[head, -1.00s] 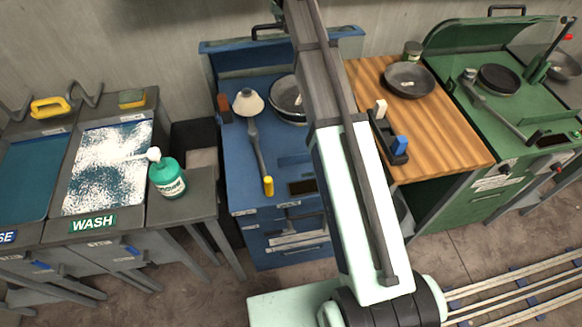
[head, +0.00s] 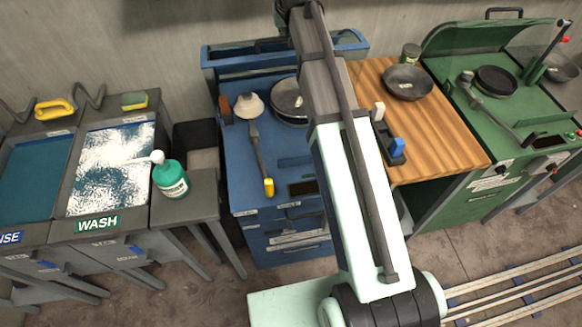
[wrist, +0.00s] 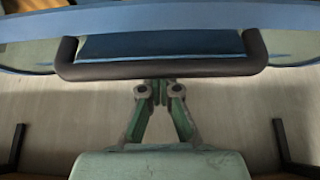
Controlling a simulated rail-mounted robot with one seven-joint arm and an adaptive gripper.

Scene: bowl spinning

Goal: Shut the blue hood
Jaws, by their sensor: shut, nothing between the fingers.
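The blue hood (head: 228,58) is at the back of the blue station, partly tilted forward from upright. My arm covers part of it in the head view. In the wrist view the hood's blue edge (wrist: 200,17) runs across the top, with its dark bar handle (wrist: 160,70) below. My gripper (wrist: 155,90) is shut and empty. Its fingertips are at the middle of the handle, on the wall side; I cannot tell whether they touch. The fingers are hidden in the head view.
On the blue cooktop (head: 240,185) are a pan (head: 288,100), a white cone-shaped piece (head: 249,105) and a yellow-ended tool (head: 260,160). A wooden counter (head: 430,130) and green station (head: 520,120) stand right; the wash sink (head: 110,165) and soap bottle (head: 171,180) stand left.

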